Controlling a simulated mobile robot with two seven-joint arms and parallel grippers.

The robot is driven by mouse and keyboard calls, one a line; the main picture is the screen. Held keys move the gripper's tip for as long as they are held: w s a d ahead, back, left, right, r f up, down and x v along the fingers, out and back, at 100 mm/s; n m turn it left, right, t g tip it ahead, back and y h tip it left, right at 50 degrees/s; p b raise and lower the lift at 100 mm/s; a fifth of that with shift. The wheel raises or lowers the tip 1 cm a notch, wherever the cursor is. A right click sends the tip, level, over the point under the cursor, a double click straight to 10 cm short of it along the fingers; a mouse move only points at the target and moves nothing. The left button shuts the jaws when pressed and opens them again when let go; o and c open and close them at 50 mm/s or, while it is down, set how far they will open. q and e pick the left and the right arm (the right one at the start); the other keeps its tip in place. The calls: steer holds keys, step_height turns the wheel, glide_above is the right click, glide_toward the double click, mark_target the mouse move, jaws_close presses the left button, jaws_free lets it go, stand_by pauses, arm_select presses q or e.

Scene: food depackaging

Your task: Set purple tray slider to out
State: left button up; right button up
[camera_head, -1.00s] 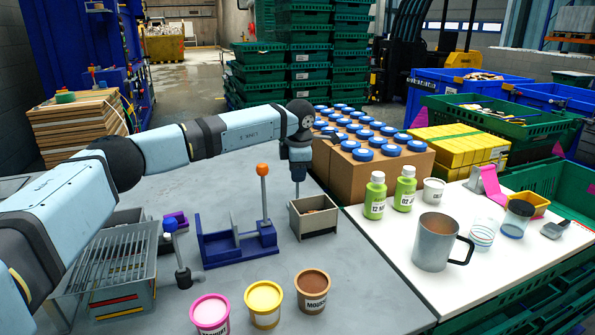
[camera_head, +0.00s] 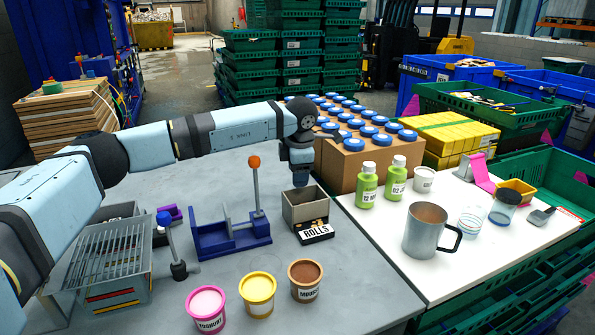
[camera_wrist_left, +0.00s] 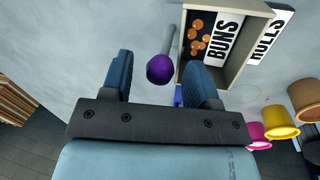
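A small beige box (camera_head: 303,206) stands on the grey table in the head view, with a dark tray part marked ROLLS (camera_head: 316,232) sticking out of its near side. In the left wrist view the box's inner tray shows a BUNS label (camera_wrist_left: 222,40) and orange round pieces; the ROLLS label (camera_wrist_left: 270,38) lies beyond the box wall. A purple ball knob (camera_wrist_left: 160,69) on a grey rod sits beside the box, between my left gripper's fingers. My left gripper (camera_head: 300,181) is open at the box's far side in the head view, where the knob is hidden. My right gripper is not in view.
A blue fixture with an orange-knobbed lever (camera_head: 254,162) stands just left of the box. A blue-knobbed lever (camera_head: 164,218) and a grey rack (camera_head: 108,255) are further left. Several cups, including a yellow one (camera_head: 257,292), stand in front. A brown crate of blue-capped bottles is behind.

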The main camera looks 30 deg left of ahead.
arm_select(q)
step_height(320, 180, up, 14)
steer(key=s+d+p, duration=0.1)
steer(key=s, duration=0.1)
steer(key=shift+d+f, duration=0.25)
steer(key=shift+d, duration=0.05)
steer(key=shift+s+f, duration=0.1)
steer(key=shift+s, duration=0.05)
stand_by(0.5)
